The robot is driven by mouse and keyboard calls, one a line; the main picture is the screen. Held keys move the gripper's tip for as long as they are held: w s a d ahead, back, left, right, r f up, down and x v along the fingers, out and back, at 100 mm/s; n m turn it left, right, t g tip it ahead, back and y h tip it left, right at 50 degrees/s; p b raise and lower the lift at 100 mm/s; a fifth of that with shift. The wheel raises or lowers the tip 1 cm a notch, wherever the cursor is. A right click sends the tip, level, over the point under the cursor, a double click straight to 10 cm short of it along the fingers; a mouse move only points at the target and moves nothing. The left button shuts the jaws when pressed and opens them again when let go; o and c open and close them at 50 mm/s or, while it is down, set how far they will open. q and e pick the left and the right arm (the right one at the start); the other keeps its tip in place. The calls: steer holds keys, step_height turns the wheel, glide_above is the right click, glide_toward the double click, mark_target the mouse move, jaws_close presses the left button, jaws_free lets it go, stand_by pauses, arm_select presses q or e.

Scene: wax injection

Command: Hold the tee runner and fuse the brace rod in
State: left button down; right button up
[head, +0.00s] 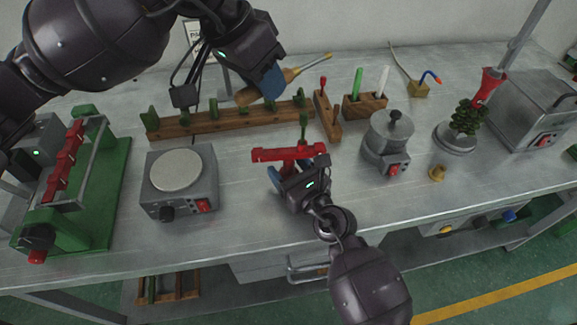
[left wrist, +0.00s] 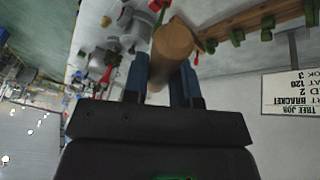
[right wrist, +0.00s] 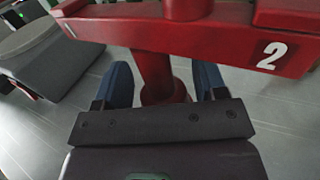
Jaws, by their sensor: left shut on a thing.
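The red tee runner (head: 285,154), a bar marked "2" in the right wrist view (right wrist: 270,54), is over the bench's front middle. My right gripper (right wrist: 165,88) has its blue fingers on either side of the red stem, with small gaps showing, so it looks open around it. A green upright piece (head: 303,124) shows at the bar's far side; I cannot tell whether it is joined. My left gripper (head: 270,85) is shut on the wooden handle of a tool (left wrist: 172,48), whose metal tip points right in the head view. Which piece is the brace rod is unclear.
A wooden rack (head: 215,122) with green pieces stands behind. A block (head: 366,106) holds a green and a white rod. A hot plate (head: 178,172) is left, a metal pot (head: 388,140) right, and a green-framed fixture (head: 75,190) far left.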

steer(key=c, duration=0.8)
arm_select(q)
steer(key=shift+w+a+g, duration=0.1)
steer(key=shift+g, duration=0.2)
arm_select(e)
steer(key=shift+o, duration=0.2)
arm_select(q)
steer(key=s+a+f+n+y, duration=0.1)
steer(key=s+f+n, duration=0.1)
steer(key=s, duration=0.4)
steer(key=s+a+f+n+g+y, duration=0.1)
steer(key=s+a+f, duration=0.1)
steer(key=s+f, duration=0.2)
steer(key=s, duration=0.3)
steer(key=shift+a+f+n+g+y, duration=0.2)
steer(key=shift+a+n+g+y, duration=0.1)
steer(key=shift+n+y, duration=0.1)
